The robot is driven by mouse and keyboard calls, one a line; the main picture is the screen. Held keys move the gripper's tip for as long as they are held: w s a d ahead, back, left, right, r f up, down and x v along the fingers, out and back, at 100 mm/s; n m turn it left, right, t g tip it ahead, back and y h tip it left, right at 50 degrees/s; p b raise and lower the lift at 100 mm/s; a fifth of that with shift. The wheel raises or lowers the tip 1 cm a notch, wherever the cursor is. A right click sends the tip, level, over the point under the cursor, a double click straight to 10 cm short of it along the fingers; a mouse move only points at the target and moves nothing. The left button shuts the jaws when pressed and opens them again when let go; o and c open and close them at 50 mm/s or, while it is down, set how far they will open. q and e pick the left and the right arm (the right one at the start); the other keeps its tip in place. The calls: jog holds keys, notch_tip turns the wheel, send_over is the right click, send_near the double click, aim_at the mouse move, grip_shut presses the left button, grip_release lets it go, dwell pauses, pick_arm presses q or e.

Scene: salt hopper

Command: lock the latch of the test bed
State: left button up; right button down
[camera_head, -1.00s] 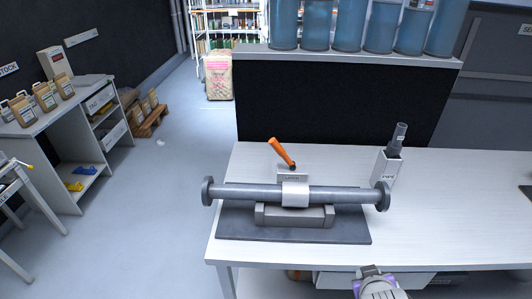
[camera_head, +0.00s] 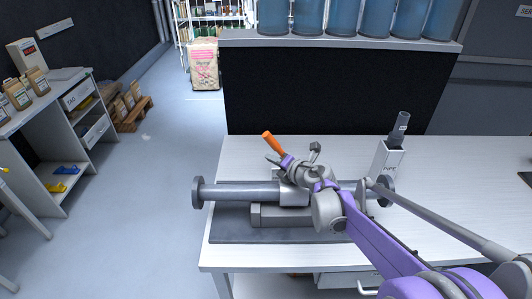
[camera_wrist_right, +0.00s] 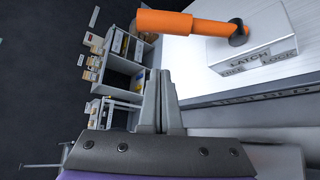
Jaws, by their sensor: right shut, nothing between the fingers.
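The latch has an orange handle (camera_head: 272,143) leaning up and to the left in the head view. In the right wrist view the handle (camera_wrist_right: 180,22) runs left from a dark pivot on a white block (camera_wrist_right: 262,55) marked LATCH, FREE and LOCK; it lies toward the FREE side. The test bed (camera_head: 228,228) holds a grey flanged pipe (camera_head: 240,193). My right gripper (camera_head: 270,158) is shut and empty, beside the handle and behind the pipe. In the right wrist view its fingertips (camera_wrist_right: 158,75) are together below the handle, apart from it. My left gripper is not in view.
A white holder (camera_head: 386,160) with a grey cylinder stands on the bench to the right. Blue containers (camera_head: 340,15) line the shelf behind. The pipe and its cradle lie in front of the latch. Bench surface on the right is mostly clear.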

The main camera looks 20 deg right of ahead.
aim_at(278, 149)
jog(key=w+p, duration=0.2)
jog(key=w, duration=0.5)
jog(key=shift+d+f, duration=0.4)
